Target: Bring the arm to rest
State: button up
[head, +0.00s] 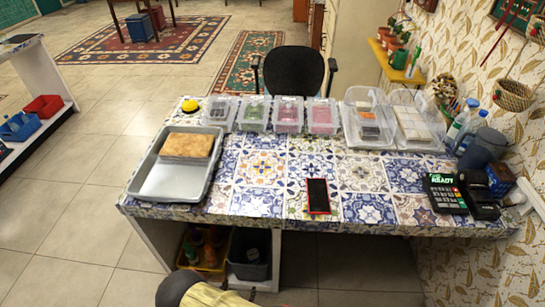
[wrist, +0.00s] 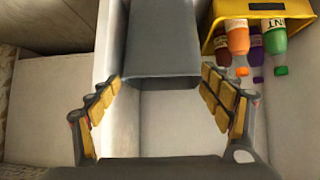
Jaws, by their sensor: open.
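In the wrist view my gripper (wrist: 160,92) is open, with its two yellow-padded fingers spread wide apart. Nothing is held between them. A dark grey bin (wrist: 160,45) lies ahead, beyond and partly between the fingertips. I cannot tell whether the fingers touch it. In the head view, part of my arm shows at the bottom edge, low in front of the tiled counter (head: 270,172). The gripper cannot be made out clearly there.
Under the counter, a yellow crate (head: 207,262) of bottles stands beside the dark bin (head: 249,258); the crate (wrist: 225,40) also shows in the wrist view. On top are a grey tray (head: 165,182), clear containers, a phone (head: 318,195) and a card reader (head: 445,193). Floor left is clear.

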jog(key=s+f+n+g, duration=0.2)
jog(key=s+f+g, duration=0.1)
jog(key=s+f, duration=0.3)
jog(key=s+a+r+n+g+y, duration=0.1)
jog(key=s+a+r+g+y, duration=0.2)
jog(key=s, duration=0.4)
notch_tip(320, 180, up, 21)
jog(key=n+g+p, duration=0.2)
jog(key=g, duration=0.4)
jog(key=w+d+r+n+p, duration=0.1)
jog(key=d+r, duration=0.4)
jog(key=r, duration=0.7)
jog(key=w+d+r, duration=0.1)
jog(key=d+r, duration=0.5)
jog(key=r, duration=0.6)
jog(key=d+r+m+t+p, duration=0.2)
jog(key=d+r+t, duration=0.1)
jog(key=d+r, duration=0.9)
jog(key=s+d+r+m+t+h+p, duration=0.1)
jog(key=d+r+t, duration=0.3)
jog(key=d+r, duration=0.9)
notch_tip(320, 180, up, 5)
jog(key=shift+s+m+p, duration=0.3)
jog(key=shift+m+p, duration=0.25)
jog(key=shift+m, duration=0.15)
